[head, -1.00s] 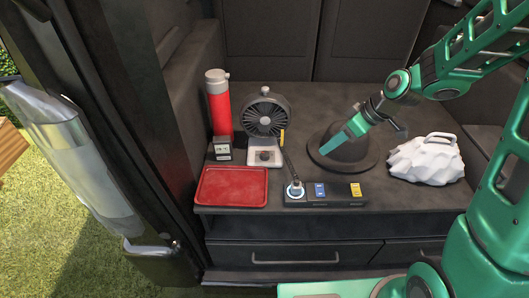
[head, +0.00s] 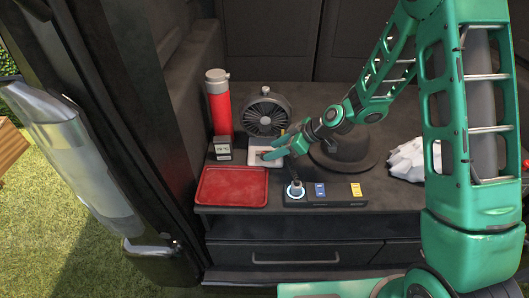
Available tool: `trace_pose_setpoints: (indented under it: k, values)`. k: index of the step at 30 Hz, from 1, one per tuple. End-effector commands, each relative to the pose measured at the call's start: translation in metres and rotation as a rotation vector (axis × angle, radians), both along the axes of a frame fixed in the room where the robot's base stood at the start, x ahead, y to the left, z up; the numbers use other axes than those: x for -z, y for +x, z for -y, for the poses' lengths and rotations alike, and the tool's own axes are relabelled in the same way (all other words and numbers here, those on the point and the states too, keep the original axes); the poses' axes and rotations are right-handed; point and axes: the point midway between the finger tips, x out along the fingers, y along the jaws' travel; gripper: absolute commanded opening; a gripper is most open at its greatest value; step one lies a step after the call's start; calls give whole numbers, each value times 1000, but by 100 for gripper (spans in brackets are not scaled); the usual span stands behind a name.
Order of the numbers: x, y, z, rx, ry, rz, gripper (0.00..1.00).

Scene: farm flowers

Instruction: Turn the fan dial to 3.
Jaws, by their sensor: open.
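The dark grey fan (head: 265,114) stands upright on its white base (head: 254,163) at the back left of the dark shelf. The dial on the front of the base is mostly hidden behind my gripper, and its setting cannot be read. My gripper (head: 266,154) is open and empty, in front of the base's right side, with its fingers pointing left. I cannot tell whether a finger touches the dial.
A red tray (head: 232,187) lies front left, with a small grey device (head: 222,148) and a red bottle (head: 219,103) behind it. A black power strip (head: 325,194) with a plug lies at the front edge. A dark hat (head: 345,152) and a white lumpy object (head: 407,160) lie right.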

Motion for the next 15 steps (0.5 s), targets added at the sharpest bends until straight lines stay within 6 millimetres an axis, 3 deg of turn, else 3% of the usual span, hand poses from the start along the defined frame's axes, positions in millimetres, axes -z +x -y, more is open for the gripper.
trace_pose_setpoints:
  k: [6, 15]
  values:
    - [18, 7, -17, 0, 1, -1, 44]
    - [23, 9, -21, 1, 0, 0, 44]
